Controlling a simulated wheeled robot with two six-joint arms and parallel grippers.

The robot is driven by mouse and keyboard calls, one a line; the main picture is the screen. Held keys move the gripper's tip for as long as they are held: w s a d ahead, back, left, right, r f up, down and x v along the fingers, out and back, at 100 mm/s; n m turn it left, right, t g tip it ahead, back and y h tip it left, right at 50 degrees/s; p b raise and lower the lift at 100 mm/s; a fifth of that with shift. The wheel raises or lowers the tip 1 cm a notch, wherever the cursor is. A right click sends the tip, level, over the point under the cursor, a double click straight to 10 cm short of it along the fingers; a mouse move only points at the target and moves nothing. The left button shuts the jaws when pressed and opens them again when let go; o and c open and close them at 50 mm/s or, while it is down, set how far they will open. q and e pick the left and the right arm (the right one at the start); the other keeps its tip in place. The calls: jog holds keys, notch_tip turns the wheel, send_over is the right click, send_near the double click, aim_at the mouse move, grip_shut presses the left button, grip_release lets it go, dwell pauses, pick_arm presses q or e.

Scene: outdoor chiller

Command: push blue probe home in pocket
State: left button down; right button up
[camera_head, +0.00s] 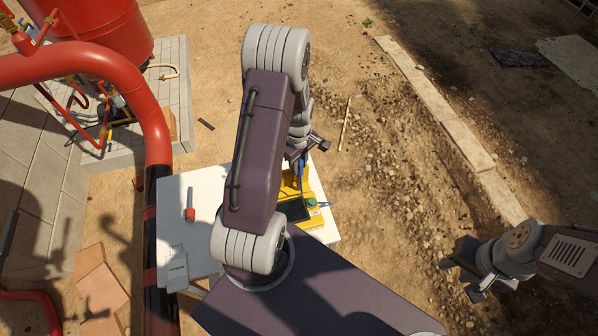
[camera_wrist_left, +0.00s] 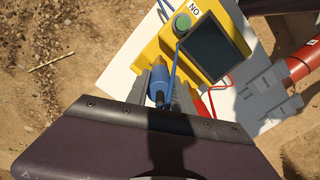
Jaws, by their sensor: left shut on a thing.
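The blue probe (camera_wrist_left: 157,84) is between the grey fingers of my left gripper (camera_wrist_left: 162,92) in the left wrist view, and the gripper is shut on it. A blue lead runs from it up past the green knob. In the head view my left gripper (camera_head: 301,160) is at the far side of the yellow meter (camera_head: 317,218), partly behind my arm, with a bit of blue below the fingers. The meter (camera_wrist_left: 166,45) has a dark screen and an "NO" label. I cannot make out the pocket or how deep the probe sits. My right gripper (camera_head: 466,270) is open and empty, away at the right.
The meter stands on a white table (camera_head: 207,185). A red-capped tool (camera_head: 190,212) and a grey panel (camera_head: 172,266) lie at its left. A red lead (camera_wrist_left: 222,84) lies beside the meter. A large red pipe (camera_head: 150,120) stands left; open dirt lies right.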

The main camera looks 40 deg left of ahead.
pick_arm(q)
jog(key=shift+r+p, duration=0.65)
jog(key=shift+r, duration=0.05)
notch_tip(320, 180, up, 8)
jog(key=p, duration=0.7)
jog(key=shift+r, duration=0.1)
jog(key=c, duration=1.8)
grip_release()
grip_shut()
